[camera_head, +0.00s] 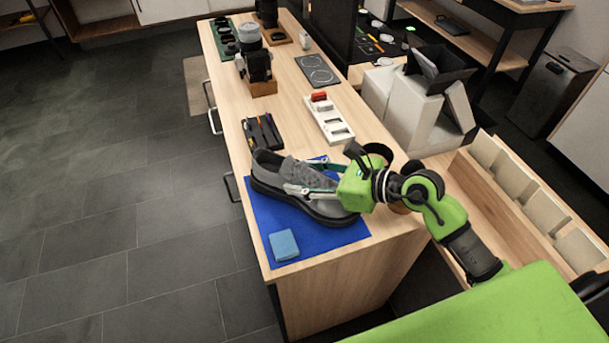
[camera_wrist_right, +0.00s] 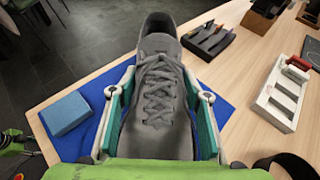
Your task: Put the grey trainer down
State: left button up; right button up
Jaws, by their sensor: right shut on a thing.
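The grey trainer (camera_head: 291,183) is on or just above the blue mat (camera_head: 258,232) at the near end of the wooden table; I cannot tell if its sole touches. My right gripper (camera_head: 306,188) is shut on the trainer. In the right wrist view, the fingers (camera_wrist_right: 158,105) lie along both sides of the trainer's laced upper (camera_wrist_right: 158,75).
A blue cloth or sponge (camera_head: 284,245) lies on the mat's near corner. Floor is clear at left.

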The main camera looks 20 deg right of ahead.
jog(key=shift+f, duration=0.1)
jog(key=o, duration=1.4)
jog(key=shift+o, duration=0.2)
